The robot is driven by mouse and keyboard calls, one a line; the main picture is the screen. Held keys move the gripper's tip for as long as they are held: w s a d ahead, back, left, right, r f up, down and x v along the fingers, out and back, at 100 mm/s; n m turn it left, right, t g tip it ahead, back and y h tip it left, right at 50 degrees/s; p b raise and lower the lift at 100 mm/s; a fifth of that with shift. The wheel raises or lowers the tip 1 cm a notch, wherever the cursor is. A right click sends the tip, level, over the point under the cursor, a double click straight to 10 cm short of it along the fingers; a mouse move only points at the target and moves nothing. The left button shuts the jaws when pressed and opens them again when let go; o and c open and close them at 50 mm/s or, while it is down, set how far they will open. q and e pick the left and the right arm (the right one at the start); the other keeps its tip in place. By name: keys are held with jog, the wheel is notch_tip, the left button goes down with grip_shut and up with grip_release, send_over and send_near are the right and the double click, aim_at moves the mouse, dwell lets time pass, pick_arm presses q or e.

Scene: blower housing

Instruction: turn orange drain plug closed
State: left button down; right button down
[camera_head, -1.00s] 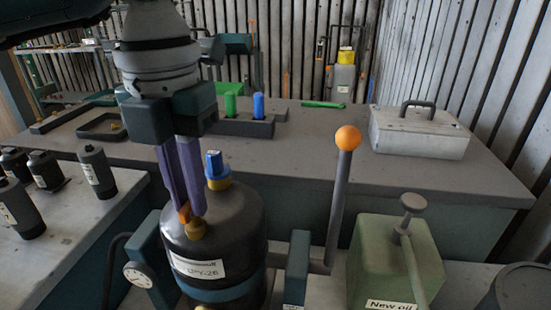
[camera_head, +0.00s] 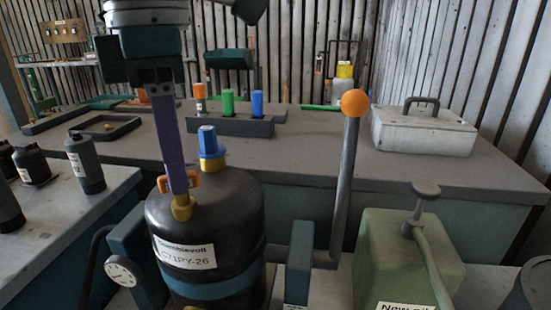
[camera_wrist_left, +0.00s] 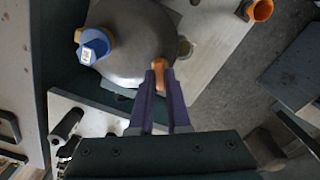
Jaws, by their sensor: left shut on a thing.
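The orange drain plug (camera_head: 193,180) sits on a brass neck (camera_head: 182,208) at the top left shoulder of the black vessel (camera_head: 235,210). My left gripper (camera_head: 178,188) reaches down from above, its purple fingers shut on the plug. The plug's orange handle shows on both sides of the fingers. In the left wrist view, the plug (camera_wrist_left: 159,68) lies between the two fingertips (camera_wrist_left: 160,82), against the vessel (camera_wrist_left: 130,35). A blue cap (camera_head: 207,140) on a yellow collar stands on the vessel behind the plug. My right gripper is not in view.
An orange-knobbed lever (camera_head: 354,104) rises right of the vessel. A green new-oil box (camera_head: 400,262) stands farther right. Behind are a rack (camera_head: 230,126) with orange, green and blue pieces and a white case (camera_head: 424,132). Dark bottles (camera_head: 85,162) stand at left.

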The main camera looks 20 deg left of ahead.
pick_arm(q)
jog(key=m+b, duration=0.2)
jog(key=m, duration=0.2)
jog(key=shift+m+b, duration=0.35)
jog(key=shift+m, duration=0.35)
jog(key=shift+r, duration=0.1)
jog(key=c, duration=0.9)
grip_release()
notch_tip(320, 180, up, 10)
jog(key=p, duration=0.7)
jog(key=shift+d, duration=0.1)
